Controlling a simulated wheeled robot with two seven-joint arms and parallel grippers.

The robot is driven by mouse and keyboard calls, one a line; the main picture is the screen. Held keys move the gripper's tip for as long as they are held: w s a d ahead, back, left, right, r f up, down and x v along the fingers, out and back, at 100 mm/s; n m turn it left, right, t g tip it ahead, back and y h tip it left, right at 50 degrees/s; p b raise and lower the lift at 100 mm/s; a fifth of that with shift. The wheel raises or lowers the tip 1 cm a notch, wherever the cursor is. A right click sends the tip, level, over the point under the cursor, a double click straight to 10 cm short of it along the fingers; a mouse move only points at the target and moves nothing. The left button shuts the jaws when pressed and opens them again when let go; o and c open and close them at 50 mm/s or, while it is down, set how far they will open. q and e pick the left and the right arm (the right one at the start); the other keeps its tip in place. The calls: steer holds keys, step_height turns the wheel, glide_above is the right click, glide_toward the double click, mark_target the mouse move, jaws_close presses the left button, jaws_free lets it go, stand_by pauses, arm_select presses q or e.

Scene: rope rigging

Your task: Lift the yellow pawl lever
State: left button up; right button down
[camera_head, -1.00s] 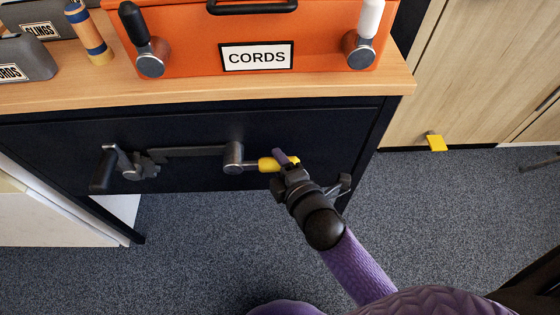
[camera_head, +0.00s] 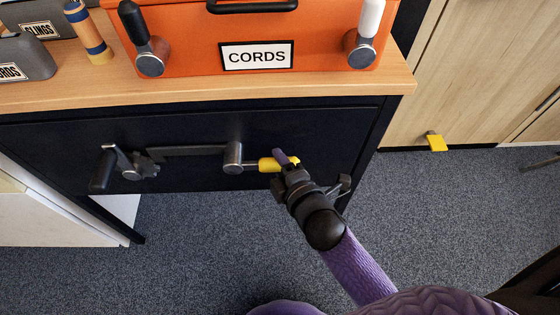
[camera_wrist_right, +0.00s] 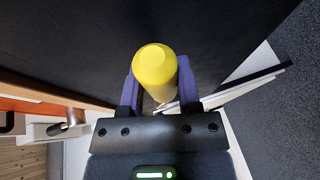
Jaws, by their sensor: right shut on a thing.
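The yellow pawl lever (camera_head: 268,165) sticks out to the right from a grey metal pivot (camera_head: 233,158) on the dark front panel of the bench. It lies about level. My right gripper (camera_head: 287,161) is shut on its yellow end. In the right wrist view the rounded yellow tip (camera_wrist_right: 156,66) sits between the two purple fingers (camera_wrist_right: 157,88). A dark bar (camera_head: 188,151) runs left from the pivot toward a crank with a black handle (camera_head: 103,171). My left gripper is not in view.
An orange case labelled CORDS (camera_head: 256,57) stands on the wooden bench top (camera_head: 200,93), above the panel. Grey boxes and a blue-and-tan cylinder (camera_head: 88,33) are at its left. A yellow tab (camera_head: 437,143) shows on the cabinet at right. Carpet below is clear.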

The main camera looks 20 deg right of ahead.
steer(key=shift+a+f+m+t+y+b, duration=0.1)
steer(key=shift+f+m+t+y+b, duration=0.3)
steer(key=shift+f+b, duration=0.4)
steer(key=shift+a+f+m+b, duration=0.1)
steer(key=shift+f+m+b, duration=0.35)
steer(key=shift+f+m, duration=0.25)
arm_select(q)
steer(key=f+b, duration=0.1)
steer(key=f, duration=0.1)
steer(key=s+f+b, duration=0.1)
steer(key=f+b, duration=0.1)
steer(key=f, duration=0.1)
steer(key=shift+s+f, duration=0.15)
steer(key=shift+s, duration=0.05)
arm_select(e)
steer(key=f+m+t, duration=0.1)
steer(key=a+f+m, duration=0.1)
steer(key=m, duration=0.1)
steer(key=shift+w+a+f+t+y, duration=0.1)
steer(key=shift+w+f+t+y, duration=0.1)
steer(key=shift+t+y, duration=0.2)
steer(key=shift+r, duration=0.1)
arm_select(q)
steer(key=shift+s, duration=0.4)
